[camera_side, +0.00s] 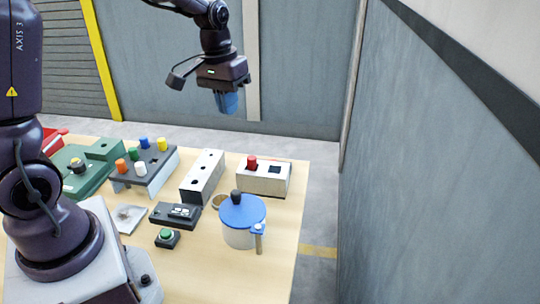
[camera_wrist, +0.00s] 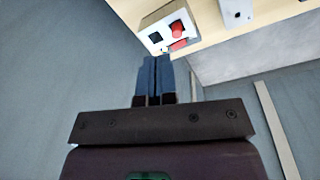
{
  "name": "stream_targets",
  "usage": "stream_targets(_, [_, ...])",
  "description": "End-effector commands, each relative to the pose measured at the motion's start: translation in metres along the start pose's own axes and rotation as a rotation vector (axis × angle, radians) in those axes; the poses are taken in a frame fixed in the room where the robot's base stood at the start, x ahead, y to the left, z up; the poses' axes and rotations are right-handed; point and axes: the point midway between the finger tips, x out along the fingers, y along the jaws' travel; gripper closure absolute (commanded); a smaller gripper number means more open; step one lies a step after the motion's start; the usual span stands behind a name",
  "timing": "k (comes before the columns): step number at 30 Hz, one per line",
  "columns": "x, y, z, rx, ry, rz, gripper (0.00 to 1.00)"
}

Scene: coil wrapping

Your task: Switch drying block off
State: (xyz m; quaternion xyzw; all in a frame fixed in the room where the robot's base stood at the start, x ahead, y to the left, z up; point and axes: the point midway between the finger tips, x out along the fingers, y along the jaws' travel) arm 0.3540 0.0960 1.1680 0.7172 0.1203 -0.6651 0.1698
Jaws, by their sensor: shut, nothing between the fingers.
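A white box (camera_side: 264,179) stands at the back right of the table, with a red knob (camera_side: 252,162) and a dark square (camera_side: 274,169) on its top. I take it for the drying block, but no label is legible. The box also shows in the wrist view (camera_wrist: 153,37), its red knob (camera_wrist: 178,29) beside the dark square, with a second red patch (camera_wrist: 179,44) near its edge. My gripper (camera_side: 228,108) is high above and behind the table, its blue fingers pointing down. In the wrist view the fingers (camera_wrist: 154,62) are together and empty, apart from the box.
A pale block with holes (camera_side: 203,177) stands left of the box. A blue-lidded pot (camera_side: 242,222) is in front. A rack with coloured caps (camera_side: 146,168), a dark device (camera_side: 175,214) and a green button (camera_side: 166,236) are further left. A wall (camera_side: 440,180) rises at right.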

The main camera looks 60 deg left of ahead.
Motion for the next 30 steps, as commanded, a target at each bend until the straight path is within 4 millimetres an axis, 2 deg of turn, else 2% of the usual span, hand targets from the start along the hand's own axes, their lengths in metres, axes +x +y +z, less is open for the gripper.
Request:
stream_targets(1, [0.017, -0.007, -0.018, -0.046, -0.027, 0.006, 1.00])
stream_targets(3, [0.038, -0.016, -0.041, -0.105, -0.049, 0.017, 1.00])
stream_targets(9, [0.094, -0.039, -0.098, -0.261, -0.076, 0.057, 1.00])
stream_targets(12, [0.106, -0.042, -0.122, -0.316, -0.057, 0.080, 1.00])
stream_targets(15, [0.097, -0.038, -0.141, -0.342, -0.014, 0.103, 1.00])
stream_targets(17, [0.091, -0.037, -0.147, -0.356, 0.003, 0.111, 1.00])
stream_targets(22, [0.106, -0.034, -0.145, -0.376, -0.006, 0.113, 1.00])
stream_targets(30, [0.161, -0.028, -0.146, -0.374, -0.008, 0.113, 1.00])
